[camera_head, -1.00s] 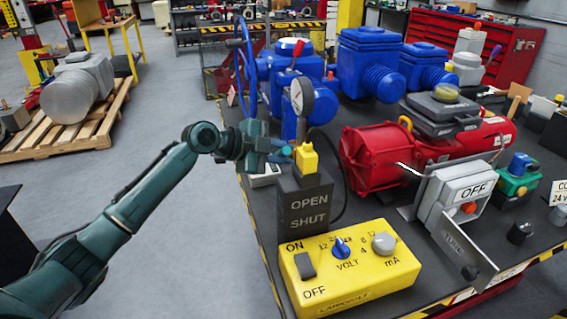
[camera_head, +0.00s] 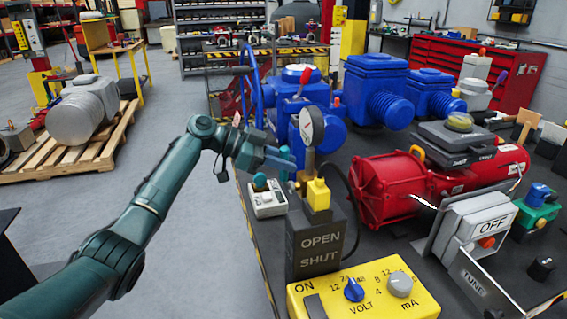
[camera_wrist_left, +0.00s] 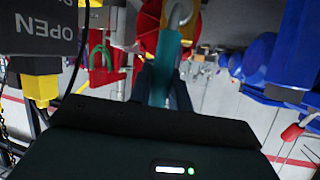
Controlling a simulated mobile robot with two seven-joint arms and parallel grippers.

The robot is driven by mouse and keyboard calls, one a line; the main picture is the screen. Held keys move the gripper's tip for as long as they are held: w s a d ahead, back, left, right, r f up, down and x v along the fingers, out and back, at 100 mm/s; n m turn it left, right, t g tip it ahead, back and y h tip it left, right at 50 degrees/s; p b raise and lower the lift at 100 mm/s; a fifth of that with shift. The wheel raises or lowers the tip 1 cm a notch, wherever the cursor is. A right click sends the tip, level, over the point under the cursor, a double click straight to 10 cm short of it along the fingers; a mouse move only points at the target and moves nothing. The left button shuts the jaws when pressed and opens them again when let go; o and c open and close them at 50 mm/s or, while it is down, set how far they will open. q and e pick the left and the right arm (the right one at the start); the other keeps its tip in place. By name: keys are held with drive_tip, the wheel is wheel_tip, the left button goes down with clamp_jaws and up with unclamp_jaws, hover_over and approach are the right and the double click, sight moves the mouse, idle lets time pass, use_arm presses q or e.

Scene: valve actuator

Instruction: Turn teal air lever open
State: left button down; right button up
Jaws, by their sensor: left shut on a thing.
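The teal air lever (camera_wrist_left: 165,72) stands upright between my left fingers in the left wrist view, with a grey rounded part at its top. In the head view my left gripper (camera_head: 279,158) is shut on the lever (camera_head: 287,157), just left of the round pressure gauge (camera_head: 311,126). The fingers hide much of the lever there. The black block (camera_head: 319,244) marked OPEN and SHUT stands just in front, with a yellow fitting (camera_head: 318,195) on top. My right gripper does not show.
A white box with a teal knob (camera_head: 268,202) sits below my left gripper. A yellow control box (camera_head: 365,293) is at the front. Blue valve bodies (camera_head: 376,90) stand behind, and a red actuator (camera_head: 380,190) is to the right.

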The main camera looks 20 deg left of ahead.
use_arm(q)
drive_tip(key=shift+w+a, duration=0.1)
drive_tip(key=shift+w, duration=0.1)
drive_tip(key=shift+n, duration=0.3)
drive_tip(key=c, duration=1.3)
unclamp_jaws()
drive_tip(key=shift+a, duration=0.2)
drive_tip(key=b+v, duration=0.2)
drive_tip(key=v, duration=1.1)
